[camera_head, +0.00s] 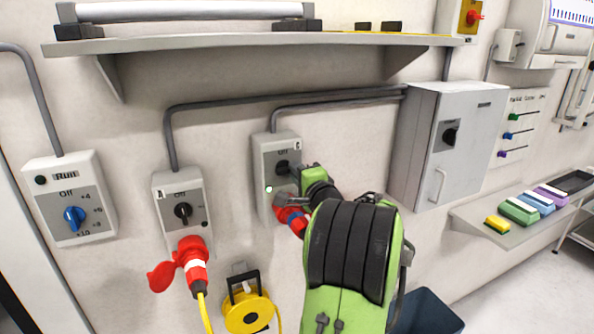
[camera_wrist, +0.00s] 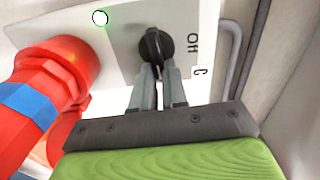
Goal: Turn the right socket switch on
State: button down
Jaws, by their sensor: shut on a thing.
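The right socket box (camera_head: 268,150) is a grey wall unit with a black rotary switch (camera_head: 282,167) below an "Off" label. A red plug sits in its socket (camera_head: 290,215), and a small light (camera_head: 269,189) glows whitish green. In the wrist view the black switch knob (camera_wrist: 156,46) is between the fingertips of my gripper (camera_wrist: 157,72), which is shut on it. The red plug (camera_wrist: 45,85) with a blue band lies left of the fingers there. In the head view my arm hides part of the box's lower right side, and the fingertips are hard to make out.
The left socket box (camera_head: 178,195) has a red plug (camera_head: 192,262) with a yellow cable. A dial box (camera_head: 70,200) with a blue knob is further left. A grey cabinet (camera_head: 445,140) stands out from the wall at right, and a shelf (camera_head: 250,42) runs above.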

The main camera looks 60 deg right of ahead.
jog(key=shift+f+m, duration=0.15)
jog(key=shift+m, duration=0.25)
jog(key=c, duration=1.2)
grip_release()
jog(key=shift+o, duration=0.2)
jog(key=b+v, duration=0.4)
jog(key=v, duration=1.1)
jog(key=shift+s+a, duration=0.15)
jog(key=shift+s, duration=0.2)
